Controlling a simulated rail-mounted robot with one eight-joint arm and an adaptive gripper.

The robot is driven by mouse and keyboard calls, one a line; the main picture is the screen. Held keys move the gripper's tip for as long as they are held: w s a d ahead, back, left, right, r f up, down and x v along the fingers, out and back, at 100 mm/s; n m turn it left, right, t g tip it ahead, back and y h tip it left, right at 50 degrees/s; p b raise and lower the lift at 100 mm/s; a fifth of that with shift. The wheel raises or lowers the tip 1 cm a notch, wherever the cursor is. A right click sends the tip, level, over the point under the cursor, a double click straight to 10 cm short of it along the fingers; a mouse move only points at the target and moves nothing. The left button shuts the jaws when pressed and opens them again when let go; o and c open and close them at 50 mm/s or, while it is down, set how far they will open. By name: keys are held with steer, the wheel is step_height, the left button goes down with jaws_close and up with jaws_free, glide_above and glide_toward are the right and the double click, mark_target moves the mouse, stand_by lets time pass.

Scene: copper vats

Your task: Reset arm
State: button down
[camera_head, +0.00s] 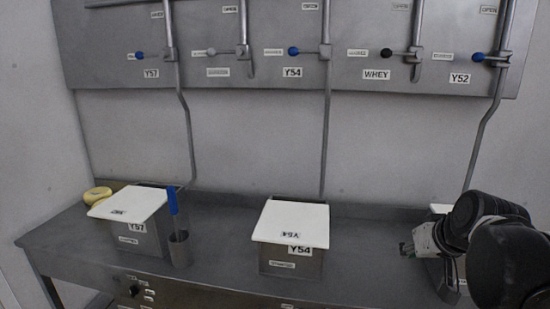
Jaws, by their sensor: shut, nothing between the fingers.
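My arm (490,235) reaches in from the right edge, with black rounded links. My gripper (407,248) is at its left end, small in the picture and pointing left, shut and empty. It is in front of the right-hand vat (440,208), whose white lid is mostly hidden by my arm. Between my gripper and the middle vat, labelled Y54 (291,224), there is a clear gap.
A vat labelled Y57 (130,203) stands left on the grey bench (215,270). Beside it, a metal cup (180,249) holds a blue-handled tool (172,200). A yellow ring-shaped object (97,195) lies behind. Pipes and levers line the wall panel (110,60).

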steer(key=s+a+f+g, duration=0.1)
steer(key=s+a+f, duration=0.2)
steer(key=s+a, duration=0.6)
steer(key=s, duration=0.4)
steer(key=shift+s+a+f+n+b, duration=0.25)
steer(key=shift+s+a+n+b, duration=0.05)
steer(key=shift+s+a, duration=0.05)
steer(key=shift+f, duration=0.1)
